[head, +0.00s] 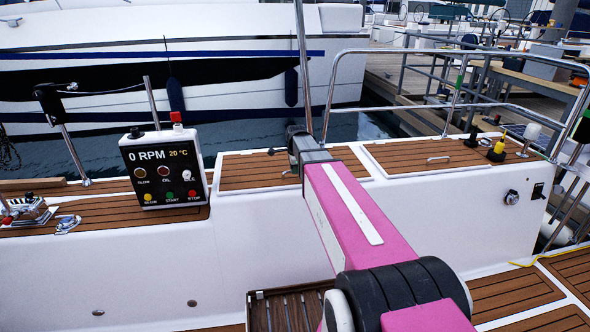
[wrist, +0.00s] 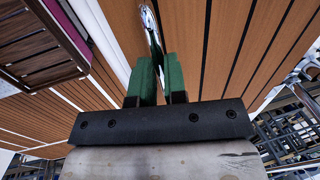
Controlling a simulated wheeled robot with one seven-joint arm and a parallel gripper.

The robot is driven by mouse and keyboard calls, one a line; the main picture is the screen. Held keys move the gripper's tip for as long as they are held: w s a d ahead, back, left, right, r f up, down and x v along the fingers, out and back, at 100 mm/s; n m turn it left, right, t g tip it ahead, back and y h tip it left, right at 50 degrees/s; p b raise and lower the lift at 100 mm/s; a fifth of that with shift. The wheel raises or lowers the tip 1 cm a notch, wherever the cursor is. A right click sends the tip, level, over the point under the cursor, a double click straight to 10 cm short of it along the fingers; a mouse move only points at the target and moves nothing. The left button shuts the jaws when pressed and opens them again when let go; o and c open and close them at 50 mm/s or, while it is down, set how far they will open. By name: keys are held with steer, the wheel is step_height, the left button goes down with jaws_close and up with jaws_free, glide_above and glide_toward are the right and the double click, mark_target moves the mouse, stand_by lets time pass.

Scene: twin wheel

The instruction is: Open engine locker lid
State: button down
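The teak-topped lid (head: 245,171) near the end of my arm lies closed, flush with the white deck. A small metal handle shows at its right side (head: 289,173), partly behind my arm. In the wrist view the thin metal handle (wrist: 150,27) stands over the teak boards (wrist: 225,40). My gripper (wrist: 160,72) has its two green fingers on either side of the handle's near end. A narrow gap shows between the fingers, but I cannot tell whether they press on the handle. In the head view my arm hides most of the gripper.
A second closed teak lid (head: 400,155) with its own handle (head: 438,159) lies to the right. A control panel (head: 165,168) reading 0 RPM stands left. A metal rail (head: 400,52) runs behind. A brown slatted piece (head: 285,310) is low in front.

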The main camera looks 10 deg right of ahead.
steer(key=w+r, duration=0.6)
steer(key=r, duration=0.6)
steer(key=shift+r, duration=0.2)
steer(key=c, duration=1.2)
jaws_free()
steer(key=shift+w+f, duration=0.1)
steer(key=shift+w, duration=0.05)
steer(key=shift+o, duration=0.2)
steer(key=shift+s, duration=0.2)
step_height(320, 180, up, 11)
steer(key=s, duration=0.2)
steer(key=shift+f, duration=0.15)
